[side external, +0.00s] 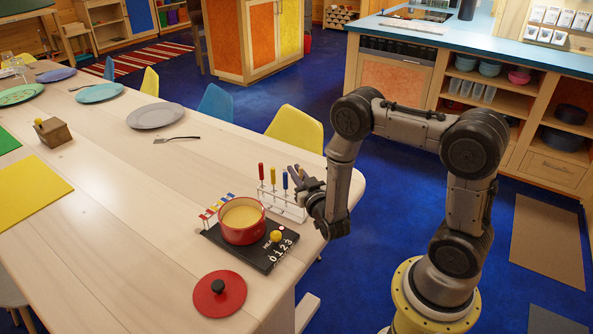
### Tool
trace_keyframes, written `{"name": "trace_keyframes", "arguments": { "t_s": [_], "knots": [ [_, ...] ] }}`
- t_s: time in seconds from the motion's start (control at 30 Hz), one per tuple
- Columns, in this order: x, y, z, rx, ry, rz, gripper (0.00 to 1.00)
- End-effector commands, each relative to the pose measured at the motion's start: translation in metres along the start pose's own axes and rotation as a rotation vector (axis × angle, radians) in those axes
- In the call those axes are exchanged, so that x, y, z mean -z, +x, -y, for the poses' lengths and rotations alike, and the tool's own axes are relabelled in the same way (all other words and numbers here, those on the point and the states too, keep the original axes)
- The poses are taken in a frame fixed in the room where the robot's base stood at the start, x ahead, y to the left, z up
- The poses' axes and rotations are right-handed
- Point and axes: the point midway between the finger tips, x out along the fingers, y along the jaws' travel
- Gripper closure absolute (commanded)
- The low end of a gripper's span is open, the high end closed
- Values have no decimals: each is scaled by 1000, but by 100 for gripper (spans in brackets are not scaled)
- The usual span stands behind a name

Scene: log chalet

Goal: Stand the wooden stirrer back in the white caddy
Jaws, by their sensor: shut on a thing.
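The white caddy (291,212) is a low rack near the table's right edge, behind the black board. Upright tools with a red handle (261,172), a yellow handle (273,176) and a blue handle (285,181) stand at it. My gripper (297,178) is just right of the blue handle, above the caddy's right part. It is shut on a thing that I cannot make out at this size. I cannot pick out the wooden stirrer for certain. My gripper hides part of the caddy's right end.
A red pot (242,233) of yellow liquid stands on a black board (268,262) in front of the caddy. Its red lid (219,294) lies nearer on the table. A yellow chair (296,130) stands behind the table edge.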

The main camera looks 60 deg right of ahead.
Motion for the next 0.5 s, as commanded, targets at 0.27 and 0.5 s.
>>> {"name": "trace_keyframes", "arguments": {
  "t_s": [0.27,0.5],
  "knots": [
    [-7,0,0,0,-1,1,100],
    [-12,0,0,0,-1,0,100]
  ]
}}
